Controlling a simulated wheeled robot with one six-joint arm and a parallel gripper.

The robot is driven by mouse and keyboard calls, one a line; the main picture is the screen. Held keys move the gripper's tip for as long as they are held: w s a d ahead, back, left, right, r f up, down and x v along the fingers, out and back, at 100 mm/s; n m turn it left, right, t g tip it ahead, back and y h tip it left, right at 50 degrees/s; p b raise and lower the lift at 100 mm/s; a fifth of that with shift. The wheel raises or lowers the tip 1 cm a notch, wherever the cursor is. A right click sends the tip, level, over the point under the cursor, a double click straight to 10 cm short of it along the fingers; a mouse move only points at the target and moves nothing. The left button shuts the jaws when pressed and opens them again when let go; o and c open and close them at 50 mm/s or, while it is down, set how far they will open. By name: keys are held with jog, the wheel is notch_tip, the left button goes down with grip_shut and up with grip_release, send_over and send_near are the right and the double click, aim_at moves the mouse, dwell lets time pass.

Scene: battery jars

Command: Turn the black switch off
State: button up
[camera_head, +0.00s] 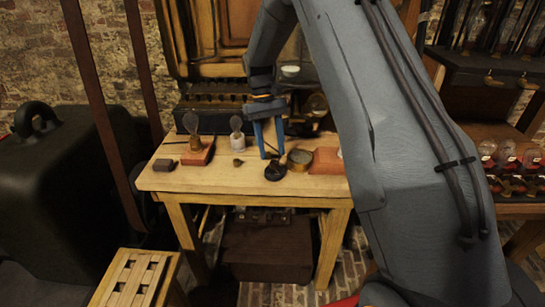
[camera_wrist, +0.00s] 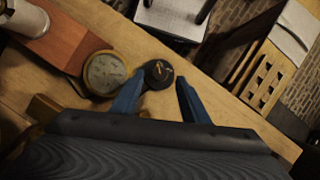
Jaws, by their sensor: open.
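The black switch (camera_head: 275,170) is a small round dark piece near the front edge of the wooden table (camera_head: 232,187). In the wrist view, the black switch (camera_wrist: 158,74) shows a small brass-coloured piece on top. My gripper (camera_head: 271,153) has blue fingers pointing down just above and behind the switch. In the wrist view, my gripper (camera_wrist: 160,81) is open, with the switch seen between and slightly beyond its fingertips. Nothing is held. I cannot tell the lever's exact position or whether a finger touches the switch.
A round brass-rimmed dial (camera_wrist: 104,73) stands close beside the switch, with a reddish-brown block (camera_wrist: 58,38) beyond it. On the table's left are a bulb on a red-brown base (camera_head: 197,156), a white-based bulb (camera_head: 237,140) and a dark block (camera_head: 164,165). The front left tabletop is mostly clear.

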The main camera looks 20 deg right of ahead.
jog(key=b+v, duration=0.1)
jog(key=v, duration=0.4)
jog(key=shift+s, duration=0.15)
